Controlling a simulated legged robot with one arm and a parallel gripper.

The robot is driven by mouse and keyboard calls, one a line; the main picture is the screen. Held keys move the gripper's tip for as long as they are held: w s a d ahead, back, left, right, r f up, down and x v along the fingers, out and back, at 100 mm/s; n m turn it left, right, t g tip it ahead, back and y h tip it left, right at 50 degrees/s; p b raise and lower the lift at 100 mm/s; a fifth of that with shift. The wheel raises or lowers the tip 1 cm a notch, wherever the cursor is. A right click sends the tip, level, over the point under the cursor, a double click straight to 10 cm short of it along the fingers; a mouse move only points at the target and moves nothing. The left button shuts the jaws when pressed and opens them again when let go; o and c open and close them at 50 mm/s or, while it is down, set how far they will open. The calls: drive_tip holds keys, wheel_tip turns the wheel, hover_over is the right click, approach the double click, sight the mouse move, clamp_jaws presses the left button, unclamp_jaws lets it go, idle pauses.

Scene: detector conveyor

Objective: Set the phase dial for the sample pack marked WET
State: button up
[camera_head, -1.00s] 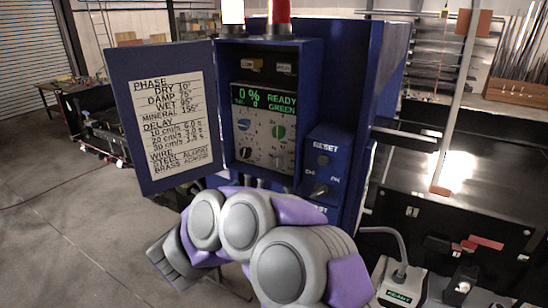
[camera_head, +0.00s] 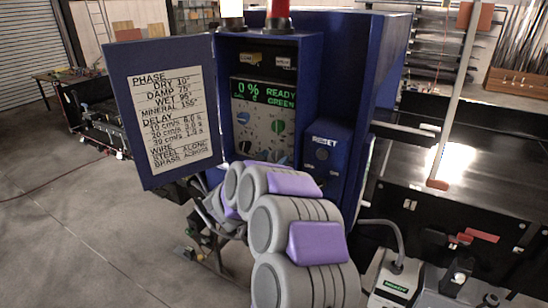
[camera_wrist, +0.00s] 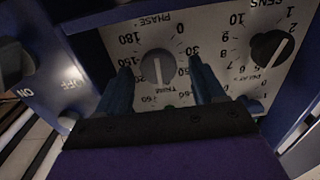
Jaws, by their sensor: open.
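The phase dial (camera_wrist: 158,67) is a grey round knob with a pale pointer line, seen upside down in the wrist view. Its pointer runs nearly vertical in that view, its lower end toward partly hidden scale marks. My gripper (camera_wrist: 160,72) is open, with one dark blue finger on each side of the dial; I cannot tell whether they touch it. In the head view my arm hides the gripper. A white card (camera_head: 170,118) on the open blue door lists PHASE values; its WET line reads about 95°. I see no sample pack marked WET.
A black SENS knob (camera_wrist: 271,46) stands right of the dial in the wrist view. The panel's screen (camera_head: 263,94) shows 0 % READY GREEN. A blue RESET box (camera_head: 327,155) juts out right of the panel. A conveyor (camera_head: 470,165) lies farther right.

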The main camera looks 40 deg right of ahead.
drive_tip(key=shift+w+d, duration=0.15)
drive_tip(key=shift+d, duration=0.3)
drive_tip(key=c, duration=1)
drive_tip(key=shift+m, duration=0.4)
drive_tip(key=o, duration=1)
drive_tip(key=shift+a, duration=0.1)
drive_tip(key=shift+a, duration=0.1)
